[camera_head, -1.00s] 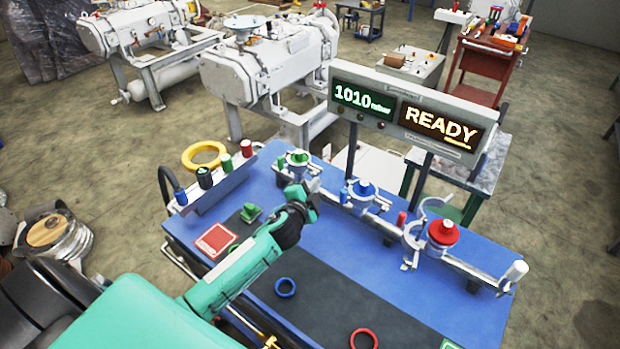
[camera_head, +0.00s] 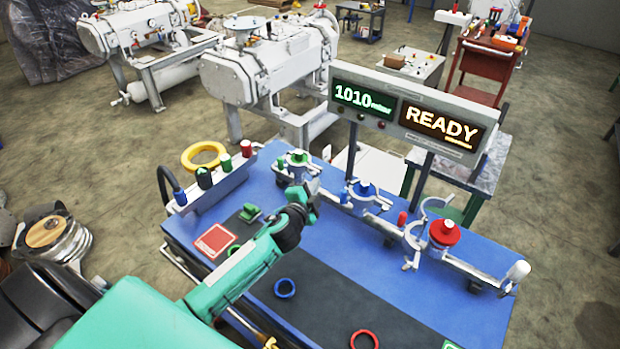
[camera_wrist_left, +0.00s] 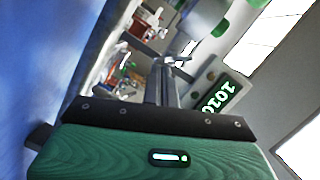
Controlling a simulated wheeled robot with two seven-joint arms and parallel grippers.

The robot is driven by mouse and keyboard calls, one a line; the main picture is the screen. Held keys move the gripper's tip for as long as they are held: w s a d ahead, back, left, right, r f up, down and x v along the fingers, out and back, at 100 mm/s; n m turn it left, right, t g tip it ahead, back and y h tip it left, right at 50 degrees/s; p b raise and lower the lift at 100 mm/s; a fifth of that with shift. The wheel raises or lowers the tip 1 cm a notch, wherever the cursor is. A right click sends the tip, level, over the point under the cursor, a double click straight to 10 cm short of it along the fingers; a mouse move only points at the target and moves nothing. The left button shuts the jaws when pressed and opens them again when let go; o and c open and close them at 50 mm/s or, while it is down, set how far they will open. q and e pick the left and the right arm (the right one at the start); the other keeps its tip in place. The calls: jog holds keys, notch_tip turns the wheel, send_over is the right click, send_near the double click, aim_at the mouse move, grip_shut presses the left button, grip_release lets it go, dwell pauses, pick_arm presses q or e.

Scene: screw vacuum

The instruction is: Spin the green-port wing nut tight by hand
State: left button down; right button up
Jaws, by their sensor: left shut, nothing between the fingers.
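The green port (camera_head: 298,158) with its clamp fitting stands at the left end of the metal manifold on the blue table. Its wing nut is too small to make out, partly behind my gripper. My left gripper (camera_head: 313,187) is just in front and slightly right of this port. Whether it touches the fitting cannot be told. In the left wrist view its fingers (camera_wrist_left: 168,88) are together, with nothing visible between them. A metal part with green pieces (camera_wrist_left: 220,27) shows beyond the fingertips there. My right gripper is not in view.
The blue port (camera_head: 364,190) and red port (camera_head: 444,233) stand further right on the manifold. A display panel (camera_head: 410,110) reading 1010 and READY rises behind. A blue ring (camera_head: 285,288) and a red ring (camera_head: 364,339) lie on the dark mat (camera_head: 325,300).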

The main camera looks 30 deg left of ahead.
pick_arm(q)
jog(key=shift+f+m+t+b, duration=0.25)
jog(key=shift+m+t+b, duration=0.05)
jog(key=shift+m+b, duration=0.85)
dwell(1.9)
